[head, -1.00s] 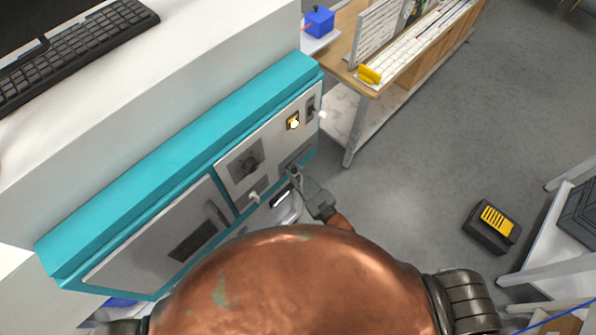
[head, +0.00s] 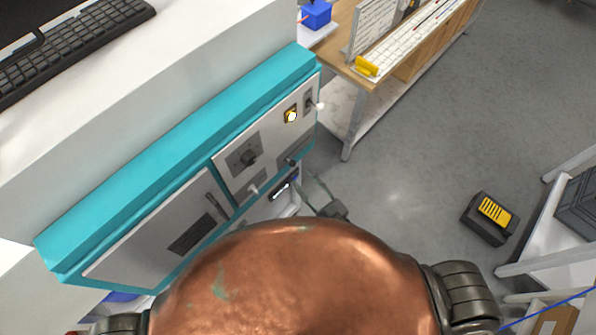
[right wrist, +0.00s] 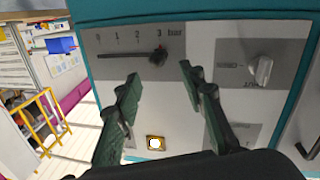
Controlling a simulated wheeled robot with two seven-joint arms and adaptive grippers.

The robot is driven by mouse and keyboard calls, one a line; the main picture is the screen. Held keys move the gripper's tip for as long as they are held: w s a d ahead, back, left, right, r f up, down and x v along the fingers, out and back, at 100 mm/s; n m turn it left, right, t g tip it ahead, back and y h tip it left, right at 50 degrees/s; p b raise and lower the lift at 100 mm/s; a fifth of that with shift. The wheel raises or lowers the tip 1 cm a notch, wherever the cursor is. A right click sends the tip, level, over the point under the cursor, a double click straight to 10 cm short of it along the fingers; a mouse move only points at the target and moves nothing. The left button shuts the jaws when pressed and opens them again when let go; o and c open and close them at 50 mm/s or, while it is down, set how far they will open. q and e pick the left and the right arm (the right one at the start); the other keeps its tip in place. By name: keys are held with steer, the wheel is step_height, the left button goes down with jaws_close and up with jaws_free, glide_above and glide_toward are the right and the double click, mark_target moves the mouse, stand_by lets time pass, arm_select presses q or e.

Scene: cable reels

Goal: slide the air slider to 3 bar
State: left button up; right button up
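The air slider's knob (right wrist: 158,55) is dark and stands at the right end of its slot, just under the 3 of the 0-to-3 bar scale (right wrist: 118,42) in the right wrist view. The knob also shows in the head view (head: 290,161), low on the machine's grey panel. My right gripper (right wrist: 160,72) is open. Its two green-grey fingers are spread on either side of the knob's line, with the tips short of it and nothing held. In the head view, my right gripper (head: 316,188) is beside the panel, partly hidden by my body. My left gripper is out of view.

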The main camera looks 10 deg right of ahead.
steer(key=shift+v, duration=2.3)
steer(key=s+d+f+m+g+h+b, duration=0.1)
steer(key=s+d+f+g+h, duration=0.2)
steer(key=f, duration=1)
steer(key=s+d+f+m+g+h+b, duration=0.1)
steer(key=s+d+f+g, duration=0.15)
steer(key=d+f, duration=0.65)
steer(key=s+d+f+m+g+h+b, duration=0.15)
steer(key=s+f, duration=0.25)
steer(key=f, duration=1.2)
steer(key=s+d+f+m+g+h+b, duration=0.1)
steer(key=s+d+f+g, duration=0.3)
steer(key=s+f, duration=0.6)
steer(key=s+d+f+m+g+h+b, duration=0.1)
steer(key=s+d+f+g, duration=0.3)
steer(key=s+f, duration=0.5)
steer(key=s+h, duration=0.1)
steer(key=s, duration=0.7)
steer(key=shift+f+m+b, duration=0.35)
steer(key=shift+b, duration=0.05)
